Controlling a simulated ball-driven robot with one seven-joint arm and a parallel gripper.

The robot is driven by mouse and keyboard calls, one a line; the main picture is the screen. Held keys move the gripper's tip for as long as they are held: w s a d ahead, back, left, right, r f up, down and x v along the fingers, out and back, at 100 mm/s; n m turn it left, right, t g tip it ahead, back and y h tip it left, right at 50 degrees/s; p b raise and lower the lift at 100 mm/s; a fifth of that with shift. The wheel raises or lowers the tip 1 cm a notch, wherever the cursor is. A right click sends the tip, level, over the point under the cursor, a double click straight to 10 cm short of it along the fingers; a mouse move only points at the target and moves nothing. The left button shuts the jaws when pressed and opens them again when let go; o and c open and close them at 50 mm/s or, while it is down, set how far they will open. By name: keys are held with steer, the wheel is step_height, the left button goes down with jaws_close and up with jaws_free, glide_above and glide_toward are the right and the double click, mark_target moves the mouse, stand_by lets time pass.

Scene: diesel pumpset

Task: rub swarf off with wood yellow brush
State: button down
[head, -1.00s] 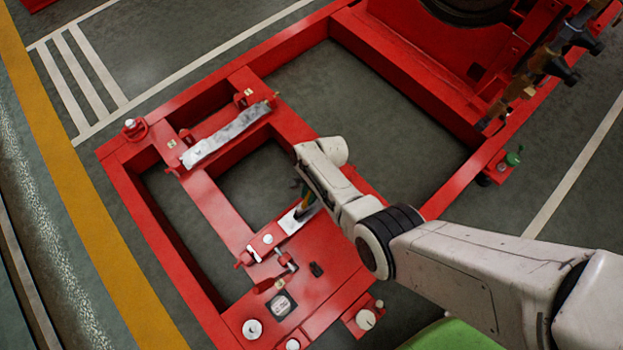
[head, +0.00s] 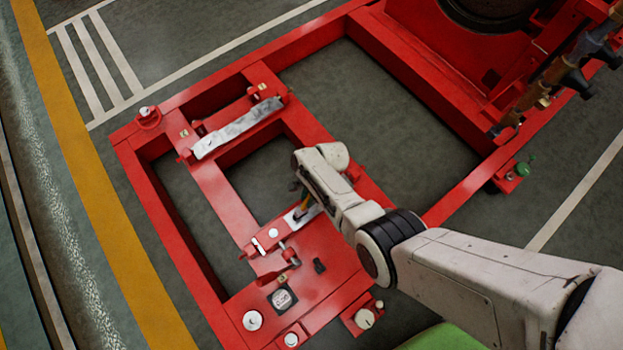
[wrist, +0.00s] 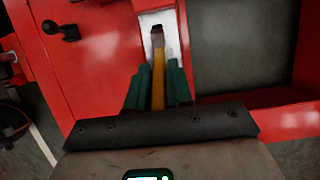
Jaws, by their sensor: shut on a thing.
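My gripper (wrist: 158,88), with green fingers, is shut on the handle of the wood yellow brush (wrist: 158,70). The brush's dark end lies over a bare silver metal plate (wrist: 172,48) on the red frame; I cannot tell whether it touches. In the head view my gripper (head: 302,196) is partly hidden by my arm, above the same plate (head: 294,222). A yellow bit of the brush shows there. I cannot make out swarf clearly on the plate. A second silver plate (head: 238,128) lies on the far crossbar.
The red frame (head: 222,205) has open gaps down to the floor. Near the plate are a clamp lever (head: 272,276), a black knob (head: 319,265) and round white-topped fittings (head: 252,320). A red machine body (head: 440,60) stands at the upper right.

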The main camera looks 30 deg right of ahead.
steer(key=shift+s+a+p, duration=0.25)
steer(key=shift+a+p, duration=0.05)
steer(key=shift+a, duration=0.75)
steer(key=shift+w+d, duration=0.25)
steer(key=shift+d, duration=0.75)
steer(key=w+d+b, duration=0.1)
steer(key=d+b, duration=0.1)
steer(key=d, duration=0.7)
steer(key=shift+w+b, duration=0.35)
steer(key=shift+w, duration=0.05)
stand_by(1.5)
steer(key=shift+r, duration=0.1)
